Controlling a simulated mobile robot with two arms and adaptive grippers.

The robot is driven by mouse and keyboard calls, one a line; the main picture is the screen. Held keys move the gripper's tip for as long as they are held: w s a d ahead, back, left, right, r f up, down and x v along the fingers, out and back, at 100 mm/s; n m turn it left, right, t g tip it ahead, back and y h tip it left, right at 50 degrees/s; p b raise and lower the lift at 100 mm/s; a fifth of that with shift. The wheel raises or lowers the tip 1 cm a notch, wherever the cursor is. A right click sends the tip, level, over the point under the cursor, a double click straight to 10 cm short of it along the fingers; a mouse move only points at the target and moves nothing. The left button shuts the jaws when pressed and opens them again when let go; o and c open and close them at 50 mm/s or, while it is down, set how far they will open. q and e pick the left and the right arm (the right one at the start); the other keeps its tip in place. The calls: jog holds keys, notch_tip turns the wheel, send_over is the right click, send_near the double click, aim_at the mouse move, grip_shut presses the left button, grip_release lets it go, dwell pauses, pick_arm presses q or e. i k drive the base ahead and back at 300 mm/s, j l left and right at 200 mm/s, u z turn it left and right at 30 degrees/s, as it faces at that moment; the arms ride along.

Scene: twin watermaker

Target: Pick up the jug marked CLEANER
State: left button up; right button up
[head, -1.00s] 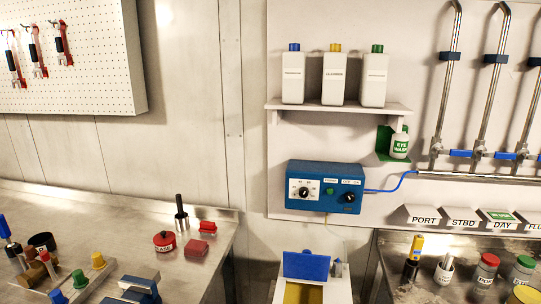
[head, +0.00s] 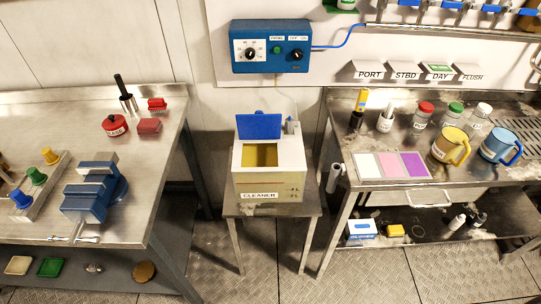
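A yellow jug (head: 450,145) and a blue jug (head: 501,145) stand upright on the right bench, towards its right side. Each has a handle on its right and a small label I cannot read. The word CLEANER shows on a white tank (head: 270,171) with a raised blue lid, standing on a small metal stand between the benches. The tank is open at the top and yellowish inside. No jug with a readable CLEANER mark shows now. Neither of my grippers is in view.
The right bench (head: 352,203) also holds a tricolour card (head: 390,166), red-capped (head: 423,115) and green-capped (head: 452,114) bottles. A blue vise (head: 92,190) and red can (head: 115,125) are on the left bench (head: 60,113). A blue control box (head: 270,46) hangs above the tank. Patterned floor shows between the benches.

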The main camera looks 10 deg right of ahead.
aim_at(454, 147)
jog(key=z, duration=1.65)
jog(key=i+j, duration=0.05)
